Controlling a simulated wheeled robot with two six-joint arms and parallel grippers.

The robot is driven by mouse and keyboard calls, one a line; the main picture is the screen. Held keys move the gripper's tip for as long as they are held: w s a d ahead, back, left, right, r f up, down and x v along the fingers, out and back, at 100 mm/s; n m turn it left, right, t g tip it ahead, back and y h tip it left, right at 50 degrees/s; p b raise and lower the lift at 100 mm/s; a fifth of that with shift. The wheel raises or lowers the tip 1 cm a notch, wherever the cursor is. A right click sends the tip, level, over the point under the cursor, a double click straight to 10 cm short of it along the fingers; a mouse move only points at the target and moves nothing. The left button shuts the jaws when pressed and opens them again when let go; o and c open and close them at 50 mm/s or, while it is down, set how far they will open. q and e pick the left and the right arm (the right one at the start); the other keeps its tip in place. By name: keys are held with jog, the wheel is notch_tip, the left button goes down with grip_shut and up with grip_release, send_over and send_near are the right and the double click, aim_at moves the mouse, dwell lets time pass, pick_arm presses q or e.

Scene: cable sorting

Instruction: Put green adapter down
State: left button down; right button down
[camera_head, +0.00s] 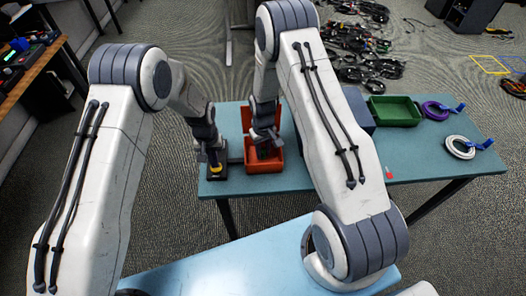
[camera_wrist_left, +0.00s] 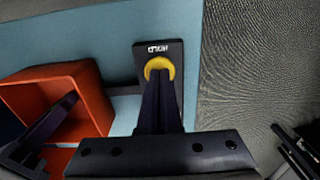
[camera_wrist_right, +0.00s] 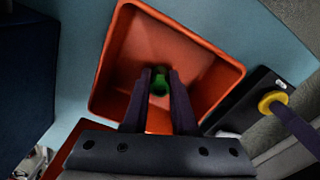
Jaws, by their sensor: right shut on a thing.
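The green adapter (camera_wrist_right: 160,86) is between the fingers of my right gripper (camera_wrist_right: 159,76), which is shut on it. They are over or inside an open orange-red bin (camera_wrist_right: 213,62); the exact height is unclear. In the head view the right gripper (camera_head: 265,138) is at this bin (camera_head: 250,168), and the adapter is hard to make out. My left gripper (camera_head: 214,160) has its fingers together and points down at a yellow round button (camera_wrist_left: 159,64) on a black box (camera_wrist_left: 174,49) beside the bin. Whether the fingertips touch the button is unclear.
On the blue-green table (camera_head: 340,170), a green bin (camera_head: 394,110) stands at the right, with a purple cable coil (camera_head: 434,111) and a white cable coil (camera_head: 458,148) near it. A dark blue box (camera_head: 358,107) is partly hidden by my right arm. Cables (camera_head: 365,45) lie on the floor behind.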

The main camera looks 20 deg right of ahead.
jog(key=shift+f, duration=0.15)
jog(key=shift+f, duration=0.3)
jog(key=c, duration=0.7)
grip_release()
jog(key=shift+r, duration=0.1)
